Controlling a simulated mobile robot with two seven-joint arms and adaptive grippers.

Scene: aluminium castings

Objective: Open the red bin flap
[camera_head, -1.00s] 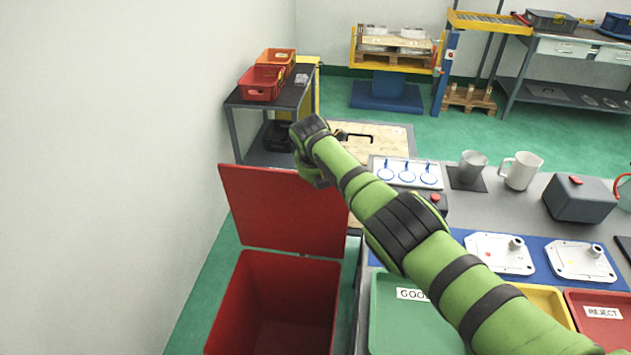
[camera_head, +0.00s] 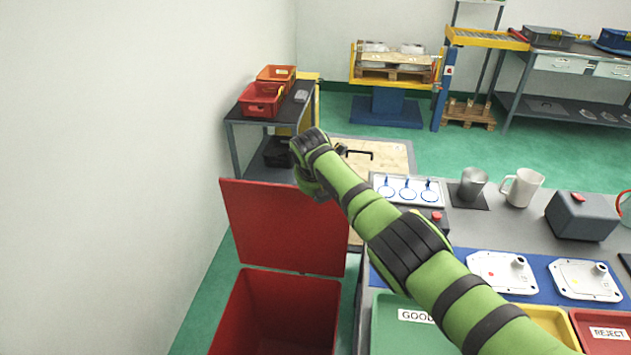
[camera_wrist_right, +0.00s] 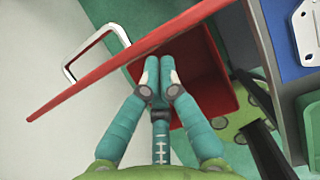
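The red bin (camera_head: 275,312) stands on the floor at the lower left of the head view, its mouth open. Its red flap (camera_head: 285,230) stands raised at the bin's far edge. In the right wrist view the flap (camera_wrist_right: 120,69) appears as a slanting panel edge, with a pale handle (camera_wrist_right: 68,63) on its far side. My right gripper (camera_wrist_right: 158,68) has its fingertips together, apparently empty, close to the flap on the bin-interior side, apart from the handle. In the head view its fingers are hidden by my wrist above the flap. My left gripper is out of view.
A workbench right of the bin holds a green tray (camera_head: 392,330), a red reject tray (camera_head: 603,335), castings (camera_head: 502,270), a metal cup (camera_head: 472,184) and a white jug (camera_head: 522,188). A dark shelf (camera_head: 280,109) with bins stands behind. A wall closes off the left.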

